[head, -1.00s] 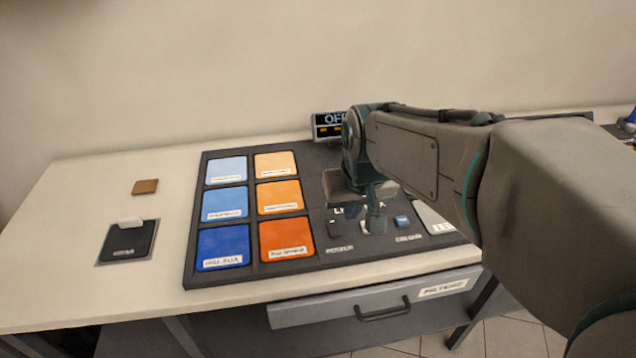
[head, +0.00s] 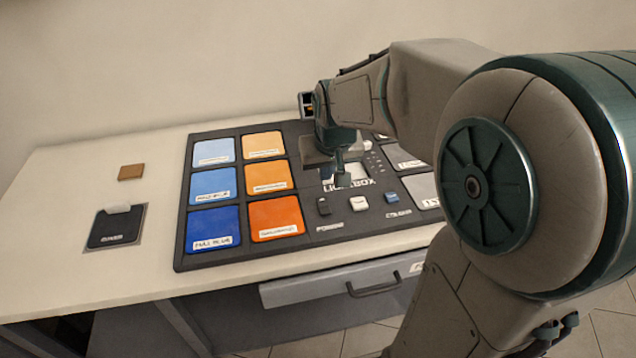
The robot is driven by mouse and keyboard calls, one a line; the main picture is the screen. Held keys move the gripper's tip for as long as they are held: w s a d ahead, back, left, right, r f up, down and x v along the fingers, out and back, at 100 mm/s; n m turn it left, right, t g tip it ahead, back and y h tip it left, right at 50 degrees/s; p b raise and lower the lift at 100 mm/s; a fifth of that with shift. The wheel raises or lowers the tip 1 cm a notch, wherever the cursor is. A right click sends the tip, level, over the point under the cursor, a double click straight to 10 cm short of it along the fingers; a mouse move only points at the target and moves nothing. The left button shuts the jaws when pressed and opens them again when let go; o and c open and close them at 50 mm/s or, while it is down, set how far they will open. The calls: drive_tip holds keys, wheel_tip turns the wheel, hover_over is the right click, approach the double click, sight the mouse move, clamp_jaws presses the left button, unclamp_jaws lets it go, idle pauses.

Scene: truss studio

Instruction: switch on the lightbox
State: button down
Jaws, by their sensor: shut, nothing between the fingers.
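The lightbox is a dark panel (head: 240,262) on the table, with "LIGHTBOX" lettered near its controls. A black rocker switch (head: 323,206) sits at the front with a small label below it. A white button (head: 358,203) and a blue button (head: 391,197) are to its right. My gripper (head: 340,183) points down, shut and empty, over the lettering just behind the black switch and white button. Whether it touches the panel I cannot tell.
Blue and orange filter squares (head: 275,217) fill the panel's left part. Grey squares (head: 424,188) lie at the right. A black pad with a white piece (head: 115,226) and a brown block (head: 131,172) lie on the left tabletop. A drawer handle (head: 373,289) juts out at the front.

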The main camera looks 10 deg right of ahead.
sight(323, 200)
drive_tip(key=x, duration=0.9)
drive_tip(key=shift+w+f, duration=0.1)
drive_tip(key=shift+f, duration=0.2)
drive_tip(key=shift+w+d+p, duration=0.1)
drive_tip(key=shift+d+p, duration=0.05)
drive_tip(key=shift+p, duration=0.25)
